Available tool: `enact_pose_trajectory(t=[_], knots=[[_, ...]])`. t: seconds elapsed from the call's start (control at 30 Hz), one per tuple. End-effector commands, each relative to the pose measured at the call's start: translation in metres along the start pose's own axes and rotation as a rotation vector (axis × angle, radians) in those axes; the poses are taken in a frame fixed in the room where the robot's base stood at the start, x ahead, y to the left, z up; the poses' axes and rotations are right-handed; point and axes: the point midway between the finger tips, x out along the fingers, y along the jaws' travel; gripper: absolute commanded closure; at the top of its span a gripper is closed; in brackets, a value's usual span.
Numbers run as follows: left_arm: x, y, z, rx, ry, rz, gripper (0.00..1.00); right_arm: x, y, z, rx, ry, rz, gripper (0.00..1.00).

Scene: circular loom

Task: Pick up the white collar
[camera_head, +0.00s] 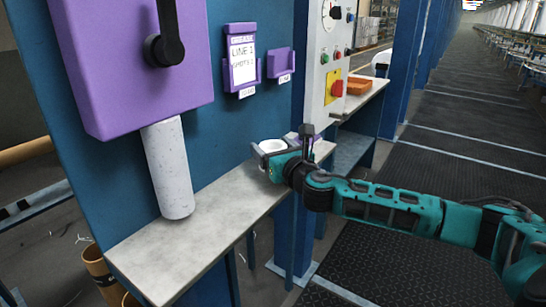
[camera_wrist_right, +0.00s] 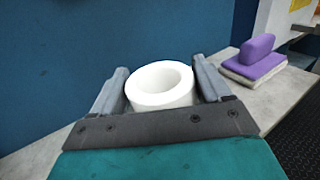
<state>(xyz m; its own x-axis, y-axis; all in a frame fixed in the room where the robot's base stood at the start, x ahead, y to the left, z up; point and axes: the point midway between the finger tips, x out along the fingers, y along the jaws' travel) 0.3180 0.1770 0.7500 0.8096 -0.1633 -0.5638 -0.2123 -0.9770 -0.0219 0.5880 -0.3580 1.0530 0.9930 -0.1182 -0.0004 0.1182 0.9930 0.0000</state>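The white collar (camera_head: 272,146) is a short, thick ring on the far part of the narrow grey shelf (camera_head: 222,207). It is upright, with its round hole facing up, in the right wrist view (camera_wrist_right: 160,87). My right gripper (camera_head: 272,152) is at the collar, with one finger on each side of it. In the right wrist view the fingers (camera_wrist_right: 161,80) flank the ring closely. Whether they press on it is not clear, nor whether it is lifted off the shelf. My left gripper is not in view.
A purple-handled block (camera_wrist_right: 256,58) lies just beyond the collar on the shelf. The blue wall (camera_wrist_right: 60,60) stands close behind. An orange tray (camera_head: 358,86) is farther back.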

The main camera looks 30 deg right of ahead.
Motion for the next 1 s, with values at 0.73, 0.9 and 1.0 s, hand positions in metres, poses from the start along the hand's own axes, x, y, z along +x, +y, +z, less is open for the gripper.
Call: enact_pose_trajectory(t=[0.73,0.9,1.0], knots=[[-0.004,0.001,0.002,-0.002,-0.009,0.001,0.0,0.0,0.0,0.008,-0.001,-0.005,0.0,0.69],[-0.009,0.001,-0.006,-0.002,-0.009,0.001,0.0,0.0,0.0,0.038,-0.001,-0.009,0.0,0.69],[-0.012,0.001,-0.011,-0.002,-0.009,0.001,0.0,0.0,0.0,0.06,-0.001,-0.008,0.001,0.69]])
